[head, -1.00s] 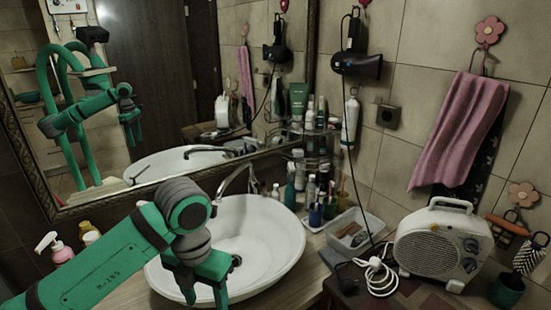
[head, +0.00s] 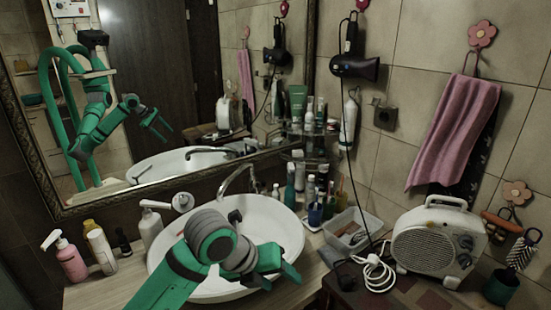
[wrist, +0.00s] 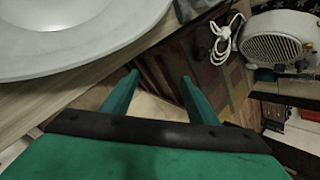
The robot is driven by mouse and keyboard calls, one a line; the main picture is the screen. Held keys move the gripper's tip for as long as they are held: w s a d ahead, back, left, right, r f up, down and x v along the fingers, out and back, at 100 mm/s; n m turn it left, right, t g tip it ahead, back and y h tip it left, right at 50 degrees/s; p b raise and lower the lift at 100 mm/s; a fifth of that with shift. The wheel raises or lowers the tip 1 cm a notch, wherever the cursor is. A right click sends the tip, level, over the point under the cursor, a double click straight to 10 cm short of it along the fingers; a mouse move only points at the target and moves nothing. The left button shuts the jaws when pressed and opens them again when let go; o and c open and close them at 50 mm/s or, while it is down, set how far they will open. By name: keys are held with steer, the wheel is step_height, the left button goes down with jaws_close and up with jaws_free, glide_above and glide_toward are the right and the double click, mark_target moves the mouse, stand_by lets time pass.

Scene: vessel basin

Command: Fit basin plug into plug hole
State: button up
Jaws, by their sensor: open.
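The plug hole cannot be made out and may be behind my arm. My gripper (head: 279,280) is over the basin's front right rim, pointing right. In the wrist view, my gripper (wrist: 160,80) has its fingers apart with nothing between them, beside the basin's outer edge.
The tap (head: 238,180) arches over the basin's back. Bottles and a plastic tray (head: 350,232) stand to its right. A fan heater (head: 435,245) and white cable (head: 375,272) lie further right. A pink soap bottle (head: 70,260) and other bottles stand at left.

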steer(key=w+d+r+n+t+h, duration=0.1)
steer(key=w+d+n+t+h, duration=0.1)
steer(key=d+n+t+h, duration=0.35)
steer(key=w+d+r+n+t+h, duration=0.2)
steer(key=w+d+n, duration=0.1)
steer(key=d+n, duration=0.5)
steer(key=s+a+f+n+t+y, duration=0.3)
steer(key=s+f+n+y, duration=0.2)
steer(key=s+f+n, duration=0.4)
steer(key=s+a+f+n+t+y, duration=0.3)
steer(key=s+f+n+y, duration=0.3)
steer(key=f+n, duration=0.55)
steer(key=s+a+f+n+g+y, duration=0.1)
steer(key=s+a, duration=0.3)
steer(key=s, duration=0.8)
steer(key=s+a+f+n+y, duration=0.1)
steer(key=s+a, duration=0.3)
steer(key=s, duration=0.9)
steer(key=shift+s+f+n+g, duration=0.3)
steer(key=shift+f+g, duration=0.05)
steer(key=shift+f, duration=0.2)
steer(key=shift+a, duration=0.1)
